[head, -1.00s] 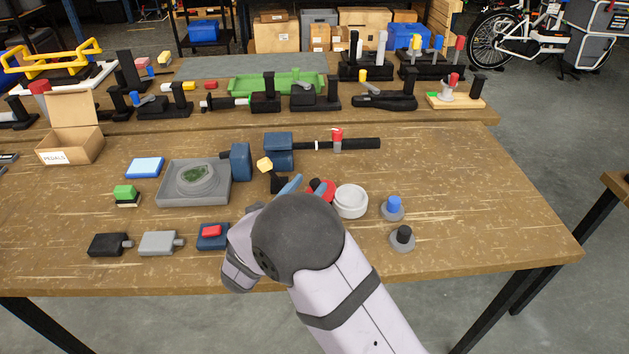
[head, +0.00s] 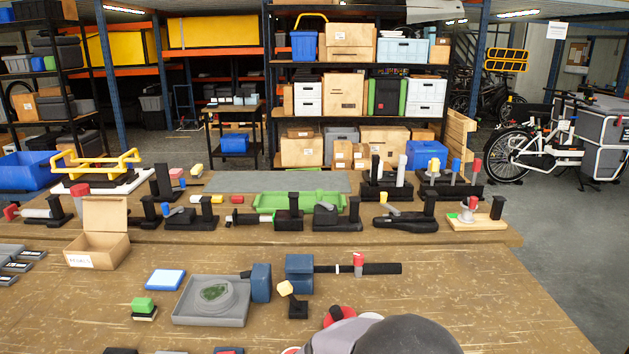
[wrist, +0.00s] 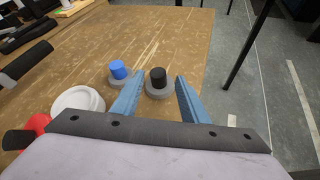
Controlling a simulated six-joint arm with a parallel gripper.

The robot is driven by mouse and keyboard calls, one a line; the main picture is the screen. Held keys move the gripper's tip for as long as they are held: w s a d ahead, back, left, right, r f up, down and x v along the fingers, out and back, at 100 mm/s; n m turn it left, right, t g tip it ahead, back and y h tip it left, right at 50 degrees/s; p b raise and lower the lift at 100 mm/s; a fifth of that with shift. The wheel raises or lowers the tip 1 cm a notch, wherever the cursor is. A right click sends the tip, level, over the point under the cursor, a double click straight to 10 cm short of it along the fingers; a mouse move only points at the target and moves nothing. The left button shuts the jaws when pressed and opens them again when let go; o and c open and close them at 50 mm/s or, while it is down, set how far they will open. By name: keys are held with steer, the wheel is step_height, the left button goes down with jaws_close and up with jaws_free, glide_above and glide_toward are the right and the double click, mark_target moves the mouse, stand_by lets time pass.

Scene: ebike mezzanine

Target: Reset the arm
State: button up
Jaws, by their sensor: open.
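My gripper (wrist: 155,98) shows in the wrist view with two blue fingers spread apart and nothing between them. A black knob on a grey round base (wrist: 158,82) lies on the table beyond the fingertips, and a blue knob on a grey base (wrist: 119,72) is just left of it. My fingers are out of that picture. A white round dish (wrist: 78,102) and a red piece (wrist: 28,132) lie left of my gripper in the wrist view.
The workbench (head: 480,300) holds a grey tray (head: 215,320), a blue-white block (head: 166,280), a blue clamp with a black bar (head: 300,272) and an open cardboard box (head: 98,249). Several fixtures stand along the raised back bench. The bench's right front area looks clear.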

steer(key=s+d+f+m+g+y+p, duration=0.25)
steer(key=s+m+g+y, duration=0.2)
steer(key=s+m, duration=0.5)
steer(key=s+a+m+y+p, duration=0.1)
steer(key=s+a+m+y, duration=0.5)
steer(key=m, duration=0.4)
steer(key=shift+s+a+r+y+p, duration=0.25)
steer(key=shift+a+r+y+p, duration=0.15)
steer(key=shift+y, duration=0.25)
steer(key=shift+o, duration=0.5)
steer(key=shift+a+r, duration=0.1)
